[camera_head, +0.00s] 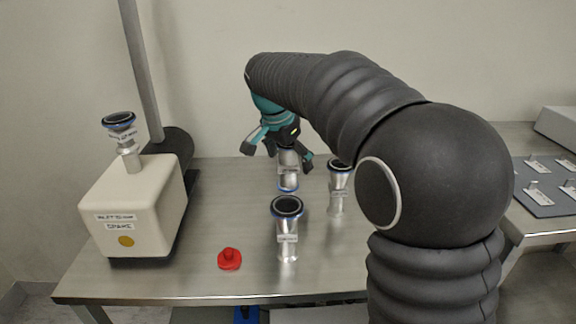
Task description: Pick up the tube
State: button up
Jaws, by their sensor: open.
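Several metal tubes with dark round tops and small labels stand on the steel table. The front tube (287,236) is upright near the middle. A second tube (338,190) stands behind it to the right, partly hidden by my arm. A third tube (289,179) stands at the back, directly below my gripper. My gripper (279,150), with teal and dark fingers, is open and points down around or just above this back tube's upper end. Whether the fingers touch it cannot be told. Which tube the task means is not clear from the view.
A cream box (138,207) with labels and a metal port on top stands at the table's left. A red knobbed cap (229,259) lies near the front. A grey panel with labelled pieces (545,205) lies on the right table.

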jog(key=shift+w+d+f, duration=0.1)
jog(key=shift+f, duration=0.2)
jog(key=c, duration=1.3)
jog(key=shift+o, duration=0.2)
